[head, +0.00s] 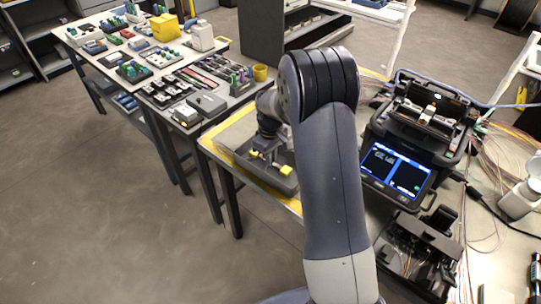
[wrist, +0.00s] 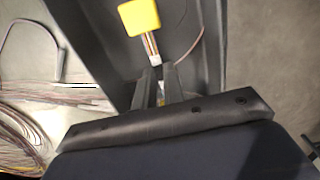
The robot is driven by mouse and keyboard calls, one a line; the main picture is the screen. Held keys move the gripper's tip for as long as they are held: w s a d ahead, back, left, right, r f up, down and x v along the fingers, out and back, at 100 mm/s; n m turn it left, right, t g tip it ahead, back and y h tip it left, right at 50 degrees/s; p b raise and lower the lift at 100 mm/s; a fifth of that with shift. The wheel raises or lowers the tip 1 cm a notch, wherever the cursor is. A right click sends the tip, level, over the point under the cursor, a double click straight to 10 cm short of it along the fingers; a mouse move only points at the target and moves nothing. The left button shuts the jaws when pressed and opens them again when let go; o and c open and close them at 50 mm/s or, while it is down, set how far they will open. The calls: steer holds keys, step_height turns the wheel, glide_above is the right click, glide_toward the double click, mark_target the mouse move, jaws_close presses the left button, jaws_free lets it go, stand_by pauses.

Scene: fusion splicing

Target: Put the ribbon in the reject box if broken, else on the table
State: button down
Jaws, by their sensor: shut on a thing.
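The ribbon (wrist: 150,44) shows in the wrist view as a narrow band of coloured strands running from a yellow block (wrist: 139,16) to a small white piece near my fingertips. My gripper (wrist: 161,76) is shut on the ribbon, over a dark grey open tray (wrist: 85,30). One thin brown strand curves away to the right. I cannot tell whether the ribbon is broken. In the head view my gripper (head: 268,153) is low over the tray (head: 280,184) at the table's left edge, with yellow pieces beside it. No label identifies this tray as the reject box.
The splicing machine (head: 420,125) with its lit screen (head: 396,168) stands right of my arm. Loose fibres (wrist: 50,120) lie left of the tray. A black device (head: 425,245) sits in front. A second table (head: 125,95) at left is crowded with parts.

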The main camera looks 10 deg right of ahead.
steer(key=c, duration=1.4)
jaws_free()
step_height(320, 180, up, 11)
steer(key=shift+f, duration=0.2)
step_height(320, 180, down, 10)
steer(key=shift+r, duration=0.1)
steer(key=shift+r+p, duration=0.2)
steer(key=shift+p, duration=0.3)
steer(key=shift+r+p, duration=1)
steer(key=shift+r, duration=0.7)
steer(key=shift+f, duration=0.15)
